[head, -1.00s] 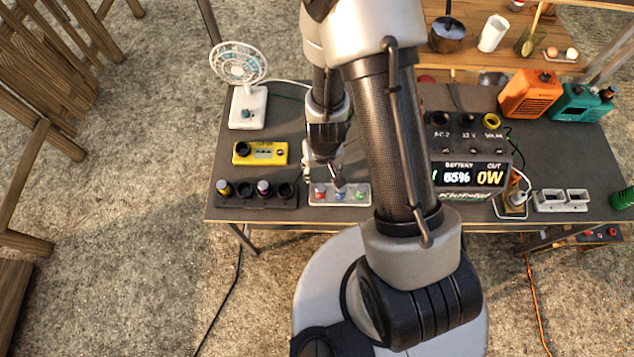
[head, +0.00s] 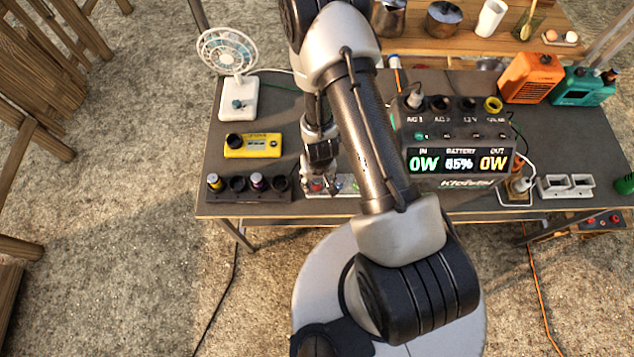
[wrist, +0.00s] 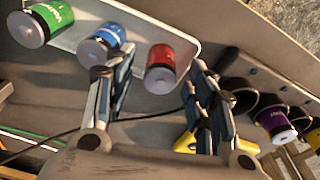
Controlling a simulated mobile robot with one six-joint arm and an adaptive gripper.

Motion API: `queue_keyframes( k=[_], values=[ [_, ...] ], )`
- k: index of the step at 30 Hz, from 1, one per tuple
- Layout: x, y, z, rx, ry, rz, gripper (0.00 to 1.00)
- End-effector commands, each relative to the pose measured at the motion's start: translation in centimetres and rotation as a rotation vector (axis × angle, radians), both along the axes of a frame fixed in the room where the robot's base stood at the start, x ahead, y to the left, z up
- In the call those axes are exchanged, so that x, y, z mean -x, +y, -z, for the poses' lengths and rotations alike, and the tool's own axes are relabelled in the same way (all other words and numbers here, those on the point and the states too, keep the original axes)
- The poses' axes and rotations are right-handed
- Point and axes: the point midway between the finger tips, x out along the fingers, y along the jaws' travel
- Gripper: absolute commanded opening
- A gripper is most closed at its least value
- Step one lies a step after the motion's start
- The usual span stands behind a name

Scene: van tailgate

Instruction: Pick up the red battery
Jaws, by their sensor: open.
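The red battery (wrist: 166,70) stands on a white tray (wrist: 188,41) at its end, beside the blue battery (wrist: 108,36); the green battery (wrist: 50,22) is farther left. My gripper (wrist: 160,62) is open. In the wrist view its fingers lie on either side of the red battery, the left one overlapping the base of the blue battery. I cannot tell whether a finger touches either battery. In the head view the red battery (head: 316,186) shows just below my wrist, which hides part of the tray; the fingertips are hard to make out there.
A black holder (head: 268,194) with a purple cell (head: 257,181) stands left of the tray. A yellow meter (head: 253,145) and a white fan (head: 228,60) are behind it. The power station (head: 460,160) stands right of my arm. The table's front edge is close.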

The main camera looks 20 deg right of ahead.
Motion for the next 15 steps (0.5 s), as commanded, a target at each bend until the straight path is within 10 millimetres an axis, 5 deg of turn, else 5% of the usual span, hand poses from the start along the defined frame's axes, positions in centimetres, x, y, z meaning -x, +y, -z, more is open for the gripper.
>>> queue_keyframes(
  k=[10, 15],
  values=[
    [-0.11, -0.01, 0.79, 0.0, 0.0, 0.0, 0.5],
    [-0.1, -0.01, 0.78, 0.0, 0.0, 0.0, 0.38]
  ],
)
